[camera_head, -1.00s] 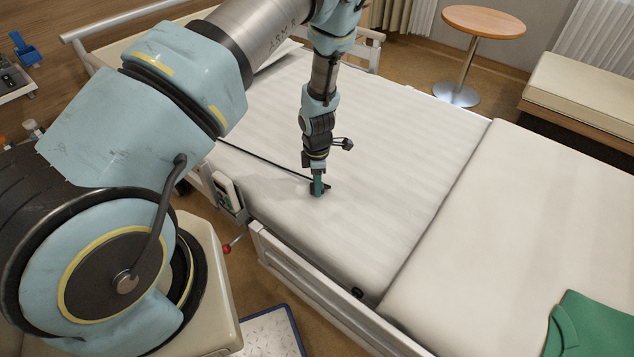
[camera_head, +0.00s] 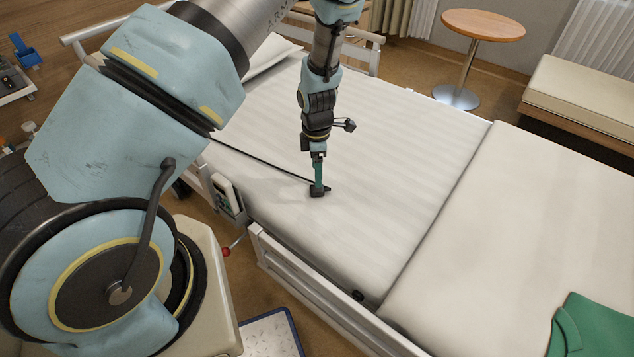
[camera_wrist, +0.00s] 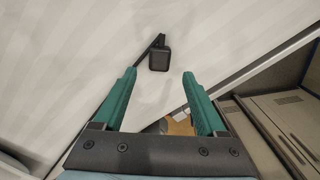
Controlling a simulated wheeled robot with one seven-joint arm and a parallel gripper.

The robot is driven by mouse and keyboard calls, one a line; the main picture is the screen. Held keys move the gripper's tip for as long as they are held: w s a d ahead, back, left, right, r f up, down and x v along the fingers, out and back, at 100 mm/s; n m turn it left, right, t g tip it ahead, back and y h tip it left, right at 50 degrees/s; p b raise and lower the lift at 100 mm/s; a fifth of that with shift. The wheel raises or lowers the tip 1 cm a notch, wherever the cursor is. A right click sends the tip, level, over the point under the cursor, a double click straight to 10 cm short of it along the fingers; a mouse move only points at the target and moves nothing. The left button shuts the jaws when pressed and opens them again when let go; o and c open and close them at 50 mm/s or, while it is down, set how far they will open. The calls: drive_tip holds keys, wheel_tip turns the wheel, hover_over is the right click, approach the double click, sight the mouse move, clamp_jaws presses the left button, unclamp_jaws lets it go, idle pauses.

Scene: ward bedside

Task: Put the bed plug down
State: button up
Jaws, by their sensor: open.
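The bed plug (camera_head: 318,192) is a small dark block with a dark cable. It lies on the white mattress (camera_head: 400,120) near the bed's near side. My gripper (camera_head: 319,183) points down right at the plug, its green fingers showing above it. In the wrist view the green fingers (camera_wrist: 160,73) are spread apart with nothing between them. The plug (camera_wrist: 159,58) shows just beyond the fingertips there, resting on the white sheet. Whether a finger still touches it cannot be told.
The cable (camera_head: 255,160) runs left from the plug across the mattress to the bed's edge. The bed's side rail (camera_head: 300,290) borders the near side. A green folded cloth (camera_head: 597,328) lies at the lower right. The mattress around the plug is clear.

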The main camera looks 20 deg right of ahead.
drive_tip(key=w+a+r+m, duration=0.25)
drive_tip(key=a+r, duration=0.45)
drive_tip(key=r, duration=0.5)
drive_tip(key=s+a+r+m, duration=0.3)
drive_tip(key=a+r+m, duration=0.3)
drive_tip(key=a, duration=0.5)
drive_tip(key=s+a+r+m+t, duration=0.1)
drive_tip(key=s+a+r+m, duration=0.2)
drive_tip(key=a+r+m, duration=0.4)
drive_tip(key=a+r, duration=0.2)
drive_tip(key=a, duration=0.3)
drive_tip(key=shift+s+t, duration=0.25)
drive_tip(key=shift+t, duration=0.05)
drive_tip(key=shift+a+m, duration=0.1)
drive_tip(key=shift+m, duration=0.15)
